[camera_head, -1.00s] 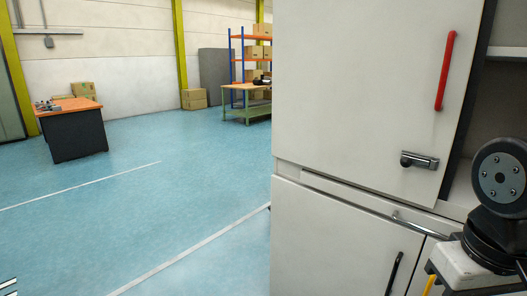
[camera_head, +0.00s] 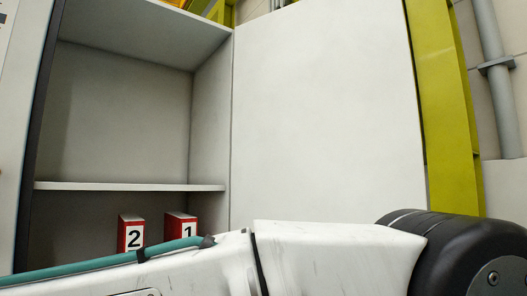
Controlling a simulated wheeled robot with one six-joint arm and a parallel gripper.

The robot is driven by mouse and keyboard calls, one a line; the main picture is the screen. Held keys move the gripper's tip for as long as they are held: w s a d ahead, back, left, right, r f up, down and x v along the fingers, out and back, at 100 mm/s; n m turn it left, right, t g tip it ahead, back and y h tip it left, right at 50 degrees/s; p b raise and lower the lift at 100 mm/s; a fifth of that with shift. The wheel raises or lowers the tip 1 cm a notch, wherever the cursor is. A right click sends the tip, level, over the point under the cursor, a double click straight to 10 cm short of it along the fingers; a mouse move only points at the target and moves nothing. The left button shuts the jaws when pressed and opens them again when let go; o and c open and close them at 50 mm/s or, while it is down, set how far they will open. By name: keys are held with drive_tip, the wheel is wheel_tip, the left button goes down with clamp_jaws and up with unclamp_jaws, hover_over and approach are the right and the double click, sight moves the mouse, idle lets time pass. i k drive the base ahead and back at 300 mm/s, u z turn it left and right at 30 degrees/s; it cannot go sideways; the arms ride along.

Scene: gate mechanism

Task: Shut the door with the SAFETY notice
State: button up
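The open cabinet (camera_head: 120,188) fills the left and middle of the view, with its grey interior and one shelf showing. At the far left edge is a strip of a pale door (camera_head: 12,120) with a dark edge. A bit of dark print shows at its top corner, but it is too cut off to read as SAFETY. A large plain white panel (camera_head: 325,110) stands to the right of the opening; I cannot tell whether it is an open door or a fixed side. No SAFETY notice is readable. My gripper is out of view; only my arm crosses the bottom.
Two red-and-white boxes marked 2 (camera_head: 131,236) and 1 (camera_head: 181,226) stand inside the cabinet below the shelf. A yellow post (camera_head: 446,110) and grey pipes (camera_head: 498,80) rise to the right of the white panel. My arm hides the lower area.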

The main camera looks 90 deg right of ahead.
sight(325, 123)
drive_tip(key=u, duration=0.7)
drive_tip(key=k, duration=2.95)
drive_tip(key=z, duration=2.5)
drive_tip(key=i, duration=0.5)
drive_tip(key=u, duration=0.05)
